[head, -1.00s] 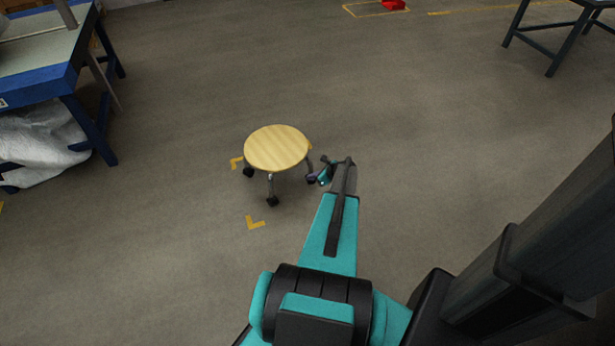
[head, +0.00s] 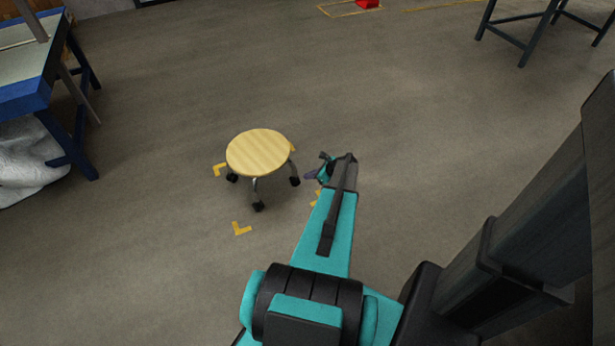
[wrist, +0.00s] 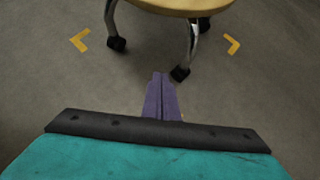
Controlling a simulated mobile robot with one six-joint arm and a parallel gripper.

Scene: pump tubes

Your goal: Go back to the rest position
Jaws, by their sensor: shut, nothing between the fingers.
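My gripper (wrist: 162,88) shows at the bottom middle of the wrist view, with its two purple fingers together and nothing between them. In the head view my gripper (head: 312,175) is small and partly hidden at the far end of my teal arm. It is just right of a round wooden stool and appears apart from it.
The stool (head: 258,152) stands on casters on the grey floor, among yellow corner marks (head: 241,229). A blue-edged workbench (head: 28,88) is at the left. A dark table frame (head: 520,40) and a red object (head: 367,4) are farther back. The floor between is clear.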

